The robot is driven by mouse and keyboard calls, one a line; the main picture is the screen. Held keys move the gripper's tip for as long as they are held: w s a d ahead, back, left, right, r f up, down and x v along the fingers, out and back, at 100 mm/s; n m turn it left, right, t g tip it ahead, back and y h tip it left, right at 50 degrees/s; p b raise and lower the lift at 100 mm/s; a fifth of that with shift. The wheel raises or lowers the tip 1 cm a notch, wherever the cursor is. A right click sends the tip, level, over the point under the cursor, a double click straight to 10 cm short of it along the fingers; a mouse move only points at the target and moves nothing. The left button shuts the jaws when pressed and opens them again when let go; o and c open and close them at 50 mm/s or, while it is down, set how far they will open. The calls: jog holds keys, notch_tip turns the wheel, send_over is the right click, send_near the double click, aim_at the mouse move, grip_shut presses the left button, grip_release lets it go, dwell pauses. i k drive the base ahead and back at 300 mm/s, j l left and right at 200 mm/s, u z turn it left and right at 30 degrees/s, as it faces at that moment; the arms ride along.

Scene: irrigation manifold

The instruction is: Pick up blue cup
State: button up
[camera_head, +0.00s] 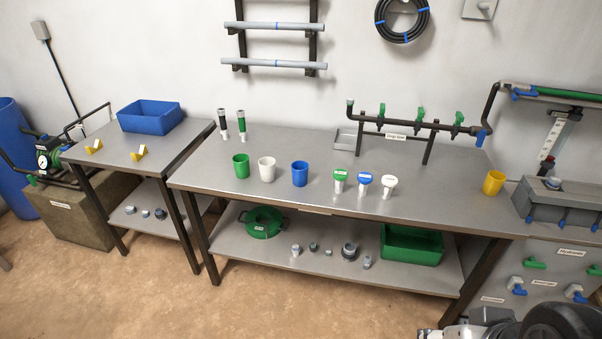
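The blue cup (300,174) stands upright on the grey metal workbench (330,199), left of its middle and near the front edge. Its open top faces up and nothing covers it. A white cup (267,169) stands just to its left, with a gap between them. Part of my arm shows at the bottom right corner, well away from the blue cup. I cannot make out my gripper's fingers there.
A green cup (241,166) stands left of the white one. Labelled green, blue and white valve pieces (364,185) stand to the right. A pipe manifold (400,125) rises behind them. A yellow cup (493,183) is farther right. The bench behind the blue cup is mostly clear.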

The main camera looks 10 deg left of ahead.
aim_at(300, 168)
jog(key=i+j, duration=0.2)
jog(key=i+j+z, duration=0.15)
jog(key=j, duration=0.3)
jog(key=i+j, duration=0.25)
jog(key=i+j+z, duration=0.15)
jog(key=j, duration=0.3)
jog(key=i+j, duration=0.2)
jog(key=j, duration=0.15)
jog(key=i+j+z, duration=0.15)
jog(key=j, duration=0.2)
jog(key=i+j, duration=0.15)
jog(key=j, duration=0.25)
jog(key=i+j+z, duration=0.15)
jog(key=j, duration=0.2)
